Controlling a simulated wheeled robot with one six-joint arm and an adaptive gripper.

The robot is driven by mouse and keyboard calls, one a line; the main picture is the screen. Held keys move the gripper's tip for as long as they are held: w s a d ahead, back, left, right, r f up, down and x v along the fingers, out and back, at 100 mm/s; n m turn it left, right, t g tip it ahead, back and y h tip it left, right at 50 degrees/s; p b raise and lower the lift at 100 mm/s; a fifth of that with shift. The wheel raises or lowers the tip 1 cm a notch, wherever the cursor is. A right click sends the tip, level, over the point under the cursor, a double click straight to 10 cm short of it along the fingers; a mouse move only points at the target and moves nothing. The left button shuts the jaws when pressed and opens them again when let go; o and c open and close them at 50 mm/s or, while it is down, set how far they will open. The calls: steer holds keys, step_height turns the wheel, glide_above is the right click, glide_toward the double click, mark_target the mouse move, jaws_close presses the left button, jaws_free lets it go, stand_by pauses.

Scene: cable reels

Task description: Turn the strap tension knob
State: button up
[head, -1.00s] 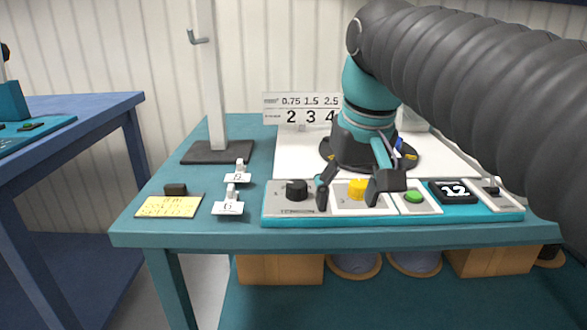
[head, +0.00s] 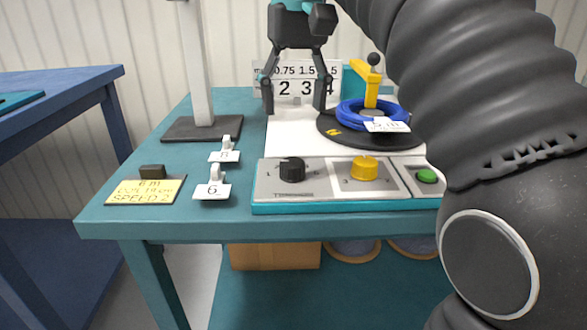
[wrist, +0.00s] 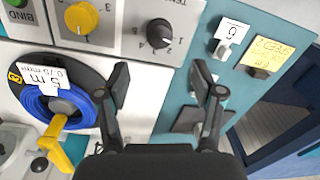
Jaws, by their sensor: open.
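The black knob (head: 292,170), with partly readable lettering that seems to begin "TEN", is at the left of the grey control panel (head: 324,193). It also shows in the wrist view (wrist: 160,33), with numbers around it and a pale pointer mark. A yellow knob (head: 364,168) sits to its right and shows in the wrist view (wrist: 82,18). My gripper (head: 294,108) is open and empty, raised above and behind the panel, fingers down. In the wrist view, my gripper's fingers (wrist: 160,80) are spread below the black knob in the picture, apart from it.
A blue cable coil (head: 352,113) with a "5 m" tag sits on a dark turntable with a yellow crank. Numbered clips (head: 213,190), a yellow note (head: 145,191) and a post base (head: 202,128) are at left. A green button (head: 427,176) is right of the knobs.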

mark_target(293, 162)
step_height(293, 162, down, 10)
steer(key=b, duration=0.2)
steer(key=shift+s+a+b, duration=0.1)
steer(key=shift+b, duration=0.3)
steer(key=shift+c, duration=0.2)
steer(key=c, duration=1.1)
